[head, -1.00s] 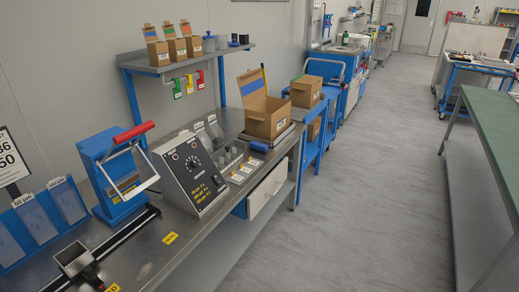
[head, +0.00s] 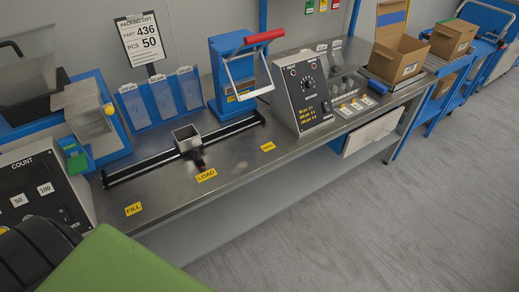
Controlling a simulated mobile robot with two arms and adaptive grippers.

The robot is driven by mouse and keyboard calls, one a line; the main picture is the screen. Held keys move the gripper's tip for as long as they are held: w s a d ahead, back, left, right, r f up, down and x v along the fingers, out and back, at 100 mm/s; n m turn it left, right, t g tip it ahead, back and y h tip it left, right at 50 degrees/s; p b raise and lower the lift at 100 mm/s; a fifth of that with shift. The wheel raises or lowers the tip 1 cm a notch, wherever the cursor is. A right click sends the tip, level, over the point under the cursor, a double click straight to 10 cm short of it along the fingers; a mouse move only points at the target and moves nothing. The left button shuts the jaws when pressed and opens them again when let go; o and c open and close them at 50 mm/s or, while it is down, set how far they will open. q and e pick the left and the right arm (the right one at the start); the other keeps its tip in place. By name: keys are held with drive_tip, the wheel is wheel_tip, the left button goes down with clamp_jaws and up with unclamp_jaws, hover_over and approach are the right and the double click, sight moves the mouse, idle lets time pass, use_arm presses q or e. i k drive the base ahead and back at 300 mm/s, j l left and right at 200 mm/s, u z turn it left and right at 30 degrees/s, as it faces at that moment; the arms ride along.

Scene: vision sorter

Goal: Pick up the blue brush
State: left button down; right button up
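A small blue item (head: 377,87), which may be the blue brush, lies on the steel bench (head: 240,160) at the upper right of the head view. It is between the grey control box (head: 303,92) and the open cardboard box (head: 397,58). It is too small for me to make out bristles. Neither of my grippers shows in the head view.
A blue press with a red handle (head: 264,36) stands left of the control box. A black rail with a metal cup (head: 187,139) crosses the bench. A counting unit (head: 40,190) is at the left. A large green shape (head: 120,265) fills the lower left. Floor at right is clear.

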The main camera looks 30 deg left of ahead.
sight(381, 90)
drive_tip(key=i+l, duration=0.25)
drive_tip(key=i, duration=0.2)
drive_tip(key=i+l+u, duration=0.1)
drive_tip(key=i+l, duration=0.2)
drive_tip(key=i, duration=0.15)
